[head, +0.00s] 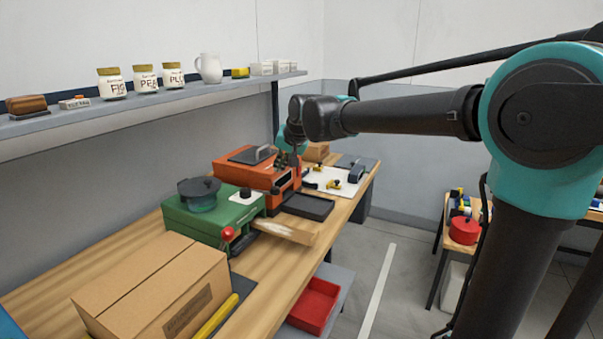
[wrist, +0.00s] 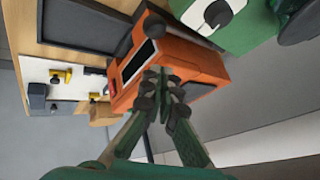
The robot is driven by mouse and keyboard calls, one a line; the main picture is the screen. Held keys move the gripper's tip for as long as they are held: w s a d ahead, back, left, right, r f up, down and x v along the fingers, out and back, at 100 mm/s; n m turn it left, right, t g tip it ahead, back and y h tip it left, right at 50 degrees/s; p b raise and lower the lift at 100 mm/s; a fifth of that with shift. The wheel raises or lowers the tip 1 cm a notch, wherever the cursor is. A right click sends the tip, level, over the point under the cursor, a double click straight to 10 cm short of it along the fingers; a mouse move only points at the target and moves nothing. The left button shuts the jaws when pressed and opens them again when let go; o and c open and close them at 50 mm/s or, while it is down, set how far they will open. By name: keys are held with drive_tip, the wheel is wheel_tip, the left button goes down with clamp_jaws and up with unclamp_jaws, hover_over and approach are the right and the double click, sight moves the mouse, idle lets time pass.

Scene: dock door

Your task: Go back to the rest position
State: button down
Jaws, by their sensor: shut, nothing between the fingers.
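My gripper shows in the wrist view (wrist: 163,75), with its two fingers together and nothing between them. In that view its fingertips overlap the front of the orange machine (wrist: 190,65); I cannot tell whether they touch it. In the head view my arm reaches from the right over the bench, and my gripper (head: 291,160) hangs small and dark by the orange machine (head: 235,173). The orange machine stands on the wooden bench with a dark tray (head: 308,206) in front of it.
A green machine (head: 205,220) with a dark pot and a cardboard box (head: 160,285) stand nearer on the bench (head: 110,255). A shelf (head: 60,121) with jars and a jug runs along the wall. A red bin (head: 315,305) sits below.

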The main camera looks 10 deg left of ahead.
drive_tip(key=s+d+f+h, duration=0.1)
drive_tip(key=s+d+f, duration=0.1)
drive_tip(key=d+f, duration=0.35)
drive_tip(key=s+d+f+h, duration=0.1)
drive_tip(key=d+f, duration=0.2)
drive_tip(key=d, duration=0.6)
drive_tip(key=s+d+f+g+h, duration=0.1)
drive_tip(key=s+d+f+h, duration=0.1)
drive_tip(key=s+d+f, duration=1.6)
drive_tip(key=s+d, duration=0.3)
drive_tip(key=d, duration=0.1)
drive_tip(key=shift+s+d+f+m+h, duration=0.2)
drive_tip(key=shift+s+d+m+h, duration=0.1)
drive_tip(key=shift+h, duration=0.1)
